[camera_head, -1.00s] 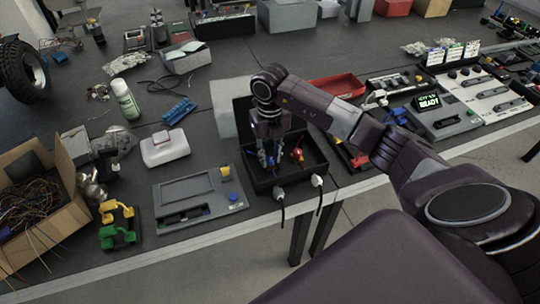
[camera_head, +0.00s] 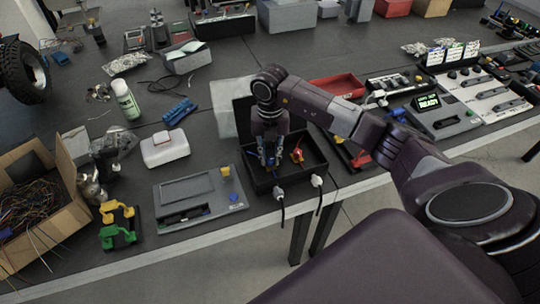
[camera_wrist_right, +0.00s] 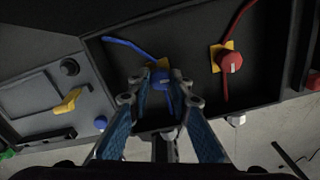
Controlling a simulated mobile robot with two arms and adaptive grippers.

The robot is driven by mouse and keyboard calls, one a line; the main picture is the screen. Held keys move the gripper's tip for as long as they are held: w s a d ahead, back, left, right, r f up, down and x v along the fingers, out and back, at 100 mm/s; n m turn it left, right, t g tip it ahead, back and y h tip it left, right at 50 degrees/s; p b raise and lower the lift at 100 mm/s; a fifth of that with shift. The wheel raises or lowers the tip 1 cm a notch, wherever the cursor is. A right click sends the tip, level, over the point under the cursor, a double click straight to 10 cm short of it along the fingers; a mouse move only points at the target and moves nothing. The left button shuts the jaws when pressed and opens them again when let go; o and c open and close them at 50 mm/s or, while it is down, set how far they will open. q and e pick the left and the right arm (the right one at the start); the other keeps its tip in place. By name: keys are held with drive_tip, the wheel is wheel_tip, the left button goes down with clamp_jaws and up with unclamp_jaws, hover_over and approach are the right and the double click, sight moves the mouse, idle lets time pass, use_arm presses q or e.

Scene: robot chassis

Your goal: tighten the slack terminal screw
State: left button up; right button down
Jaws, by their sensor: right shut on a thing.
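An open black box (camera_head: 316,150) stands near the table's front edge and holds two terminals with screw knobs. The blue screw knob (camera_wrist_right: 160,77) has a white mark on top, a yellow plate beneath and a blue wire. My right gripper (camera_wrist_right: 158,88) reaches down into the box, its fingertips on either side of the blue knob and shut on it. In the head view the gripper (camera_head: 270,161) largely hides that knob. The red screw knob (camera_wrist_right: 231,62), with a yellow plate and a red wire, stands apart to the right; it also shows in the head view (camera_head: 297,155). My left gripper is out of view.
A grey panel device (camera_head: 188,190) with a yellow and a blue part lies left of the box. Two cable glands (camera_head: 317,181) stick out of the box's front wall. A red tray (camera_head: 336,87) and a console reading READY (camera_head: 428,102) stand behind and right.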

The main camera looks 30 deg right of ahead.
sight(270, 159)
drive_tip(key=m, duration=0.4)
drive_tip(key=shift+r+m+p, duration=0.1)
drive_tip(key=shift+m+p, duration=0.2)
drive_tip(key=shift+p, duration=0.05)
drive_tip(key=m+p, duration=0.1)
drive_tip(key=m, duration=0.3)
drive_tip(key=shift+m, duration=0.3)
drive_tip(key=m+p, duration=0.1)
drive_tip(key=m, duration=0.3)
drive_tip(key=shift+m+p, duration=0.85)
drive_tip(key=shift+m, duration=1.15)
drive_tip(key=shift+w, duration=0.1)
drive_tip(key=c, duration=1.8)
unclamp_jaws()
drive_tip(key=shift+o, duration=0.2)
wheel_tip(270, 159, up, 12)
